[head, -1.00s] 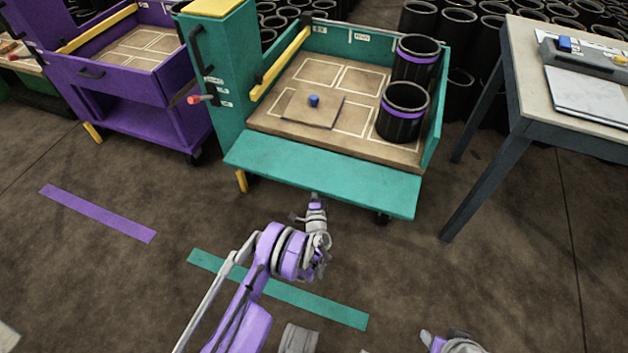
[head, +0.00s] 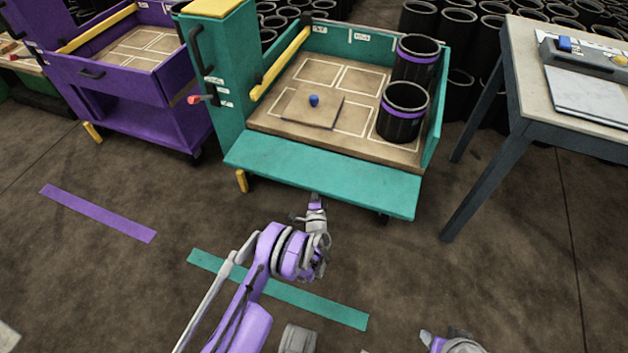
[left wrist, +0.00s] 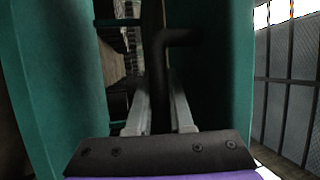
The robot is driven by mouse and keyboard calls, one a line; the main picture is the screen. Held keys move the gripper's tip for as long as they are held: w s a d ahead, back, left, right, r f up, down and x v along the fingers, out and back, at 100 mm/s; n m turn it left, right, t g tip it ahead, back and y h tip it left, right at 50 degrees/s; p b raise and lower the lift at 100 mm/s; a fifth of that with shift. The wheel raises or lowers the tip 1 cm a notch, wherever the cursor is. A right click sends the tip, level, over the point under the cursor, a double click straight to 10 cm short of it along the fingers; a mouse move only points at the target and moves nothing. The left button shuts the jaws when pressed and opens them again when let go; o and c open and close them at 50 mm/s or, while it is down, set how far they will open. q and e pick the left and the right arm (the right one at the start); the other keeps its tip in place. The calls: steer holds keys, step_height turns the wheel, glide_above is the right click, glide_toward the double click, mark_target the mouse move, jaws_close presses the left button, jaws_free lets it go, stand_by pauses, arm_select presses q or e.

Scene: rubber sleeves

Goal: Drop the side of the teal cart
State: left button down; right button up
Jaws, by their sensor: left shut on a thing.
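The teal cart (head: 228,110) stands ahead of me, its deck open at the front. Its side panel (head: 320,182) is folded down and lies out from the deck's front edge, nearly flat. My left gripper (head: 315,202) is at the panel's outer edge, near its middle. In the left wrist view its two fingers (left wrist: 160,115) are shut on a black bent handle (left wrist: 158,75), with teal panel (left wrist: 212,85) beside it. The handle is hidden in the head view. Part of my right gripper (head: 428,338) shows at the bottom edge; its fingers are unclear.
Two black sleeves with purple bands (head: 403,112) and a flat board with a blue knob (head: 313,108) are on the cart deck. A purple cart (head: 130,115) stands left, a table (head: 530,100) right. A teal floor strip (head: 330,310) lies on open floor.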

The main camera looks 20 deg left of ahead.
arm_select(q)
steer(key=shift+s+r+g+p, duration=0.2)
steer(key=shift+r+g+p, duration=0.2)
steer(key=shift+r+p, duration=0.3)
steer(key=shift+s+r, duration=0.2)
steer(key=shift+r, duration=0.15)
steer(key=shift+h, duration=0.4)
steer(key=c, duration=1.1)
jaws_free()
steer(key=shift+m, duration=0.3)
